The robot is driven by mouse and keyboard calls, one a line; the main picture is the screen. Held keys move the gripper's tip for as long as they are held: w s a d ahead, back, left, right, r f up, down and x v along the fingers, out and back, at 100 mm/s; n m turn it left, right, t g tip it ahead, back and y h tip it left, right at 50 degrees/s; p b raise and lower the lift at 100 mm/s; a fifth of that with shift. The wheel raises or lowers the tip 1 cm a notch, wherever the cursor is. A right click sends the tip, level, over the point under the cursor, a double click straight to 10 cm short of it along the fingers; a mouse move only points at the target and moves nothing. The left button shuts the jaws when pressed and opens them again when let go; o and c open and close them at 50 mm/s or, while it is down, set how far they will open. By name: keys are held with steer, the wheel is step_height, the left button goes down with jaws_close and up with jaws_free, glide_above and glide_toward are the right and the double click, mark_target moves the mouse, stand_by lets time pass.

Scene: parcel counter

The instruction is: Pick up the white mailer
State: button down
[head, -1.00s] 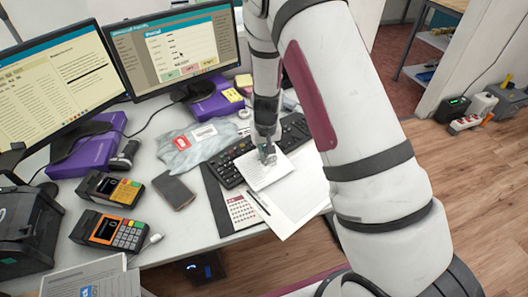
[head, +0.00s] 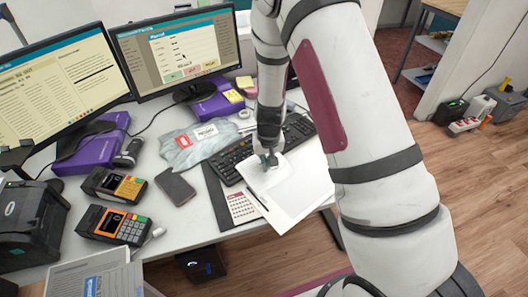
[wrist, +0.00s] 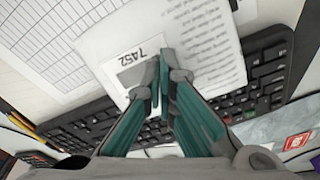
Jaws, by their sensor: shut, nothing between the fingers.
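A flat white mailer (head: 262,180) lies partly over the black keyboard and the papers on the desk. My gripper (head: 269,160) is over the mailer, pointing down. In the wrist view my gripper's (wrist: 165,58) teal fingertips are together over the mailer beside the label, with nothing between them. I cannot tell whether the tips touch it. The fingers hide part of the mailer.
The keyboard (head: 232,167) lies under and beside the mailer. A grey plastic mailer (head: 195,147) is to its left, with a dark phone (head: 176,188) and card terminals (head: 113,226) farther left. Two monitors (head: 175,52) stand behind. Printed sheets (head: 300,190) reach the desk's front edge.

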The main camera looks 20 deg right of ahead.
steer(key=shift+r+p, duration=0.4)
steer(key=shift+r, duration=0.3)
steer(key=shift+d, duration=0.1)
steer(key=s, duration=0.4)
steer(key=s+a, duration=0.1)
steer(key=s, duration=0.2)
steer(key=s+a, duration=0.1)
steer(key=s, duration=0.3)
steer(key=shift+s+b, duration=0.3)
steer(key=shift+s, duration=0.05)
steer(key=w+b, duration=0.1)
steer(key=b, duration=0.1)
steer(key=w+b, duration=0.1)
steer(key=b, duration=0.1)
steer(key=w+a+b, duration=0.1)
steer(key=b, duration=0.1)
steer(key=shift+w+f, duration=0.15)
steer(key=shift+f, duration=0.25)
steer(key=w+m+b, duration=0.1)
steer(key=b, duration=0.3)
steer(key=shift+d, duration=0.1)
steer(key=shift+d+r+m+b, duration=0.1)
steer(key=shift+d+m+b, duration=0.2)
steer(key=shift+b, duration=0.8)
steer(key=shift+r, duration=0.1)
